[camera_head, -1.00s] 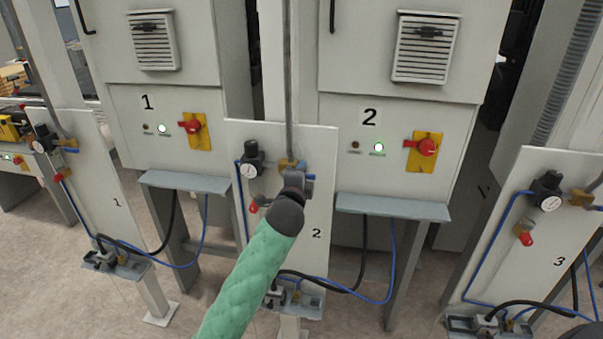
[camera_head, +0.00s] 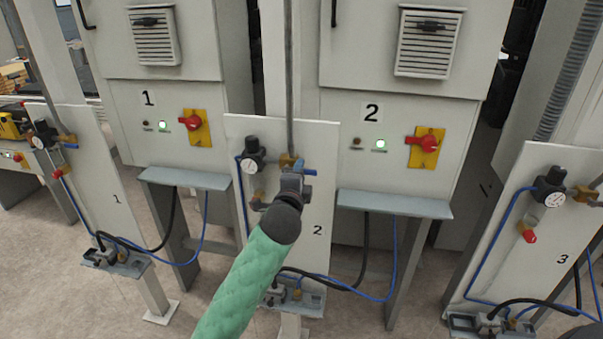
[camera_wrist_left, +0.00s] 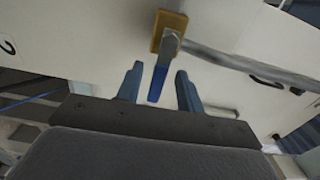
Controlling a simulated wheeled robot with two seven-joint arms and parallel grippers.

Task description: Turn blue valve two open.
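Blue valve two is on the white panel (camera_head: 323,140) marked 2. Its brass body (camera_head: 287,160) is at the panel's upper middle, and its blue handle (camera_head: 309,172) sticks out to the right, partly hidden by my gripper. My left gripper (camera_head: 294,178), on the green-sleeved arm, is right in front of the valve. In the left wrist view, its two fingers (camera_wrist_left: 159,88) are apart, one on each side of the blue handle (camera_wrist_left: 158,82). A gap shows on both sides of the handle. My right gripper is not in view.
A regulator with a gauge (camera_head: 251,156) sits left of the valve. A grey vertical pipe (camera_head: 289,80) runs above it. Panel 1 (camera_head: 98,170) and panel 3 (camera_head: 515,215) stand to either side. Cabinet 2 (camera_head: 335,150), with a red switch (camera_head: 427,143), is behind.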

